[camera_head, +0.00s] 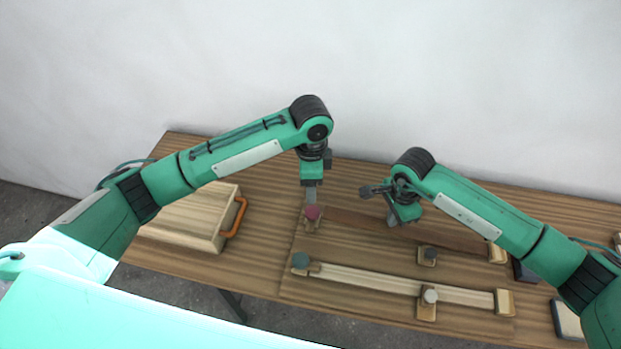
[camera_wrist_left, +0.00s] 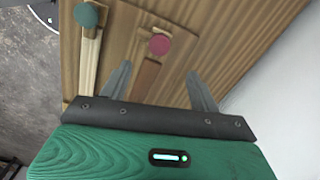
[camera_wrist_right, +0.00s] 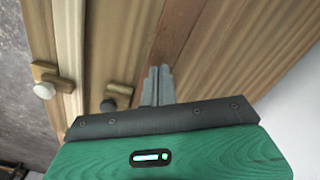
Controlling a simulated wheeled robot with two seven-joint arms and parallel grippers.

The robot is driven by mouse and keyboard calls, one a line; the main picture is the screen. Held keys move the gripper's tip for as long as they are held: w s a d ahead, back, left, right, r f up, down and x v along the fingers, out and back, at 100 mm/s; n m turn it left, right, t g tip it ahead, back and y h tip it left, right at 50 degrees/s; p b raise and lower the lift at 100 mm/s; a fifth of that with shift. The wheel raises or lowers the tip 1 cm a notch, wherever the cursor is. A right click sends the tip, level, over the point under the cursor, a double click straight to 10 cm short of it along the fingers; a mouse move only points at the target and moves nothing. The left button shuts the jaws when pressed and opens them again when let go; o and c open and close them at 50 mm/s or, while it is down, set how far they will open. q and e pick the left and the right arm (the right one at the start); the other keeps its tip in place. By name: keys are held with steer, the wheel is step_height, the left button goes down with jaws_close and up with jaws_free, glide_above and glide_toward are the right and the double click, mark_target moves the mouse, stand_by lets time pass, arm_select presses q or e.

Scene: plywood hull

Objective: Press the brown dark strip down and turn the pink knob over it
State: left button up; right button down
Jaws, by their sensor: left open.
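The brown dark strip (camera_head: 345,219) lies along the board, with its left end by the pink knob (camera_head: 311,212). The strip also shows in the right wrist view (camera_wrist_right: 178,28). My left gripper (camera_head: 311,195) points down at the pink knob. In the left wrist view, the open fingers (camera_wrist_left: 160,80) stand apart, with the pink knob (camera_wrist_left: 159,44) beyond the gap between them. My right gripper (camera_head: 393,221) is shut, fingertips down at the strip's middle part. I cannot tell whether it touches the strip. The right arm hides part of the strip.
A pale strip (camera_head: 365,281) lies in front, with a dark green knob (camera_head: 301,260) at its left end and a white knob (camera_head: 430,296). A dark grey knob (camera_head: 430,253) stands between the strips. A wooden box (camera_head: 190,222) with an orange handle (camera_head: 237,217) stands left.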

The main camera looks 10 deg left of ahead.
mark_target(311, 211)
arm_select(q)
step_height(311, 211, down, 12)
steer(key=shift+r, duration=0.1)
stand_by(0.4)
steer(key=c, duration=1.1)
steer(key=shift+o, duration=0.2)
arm_select(e)
steer(key=shift+f, duration=0.1)
steer(key=shift+f, duration=0.1)
steer(key=shift+f, duration=0.6)
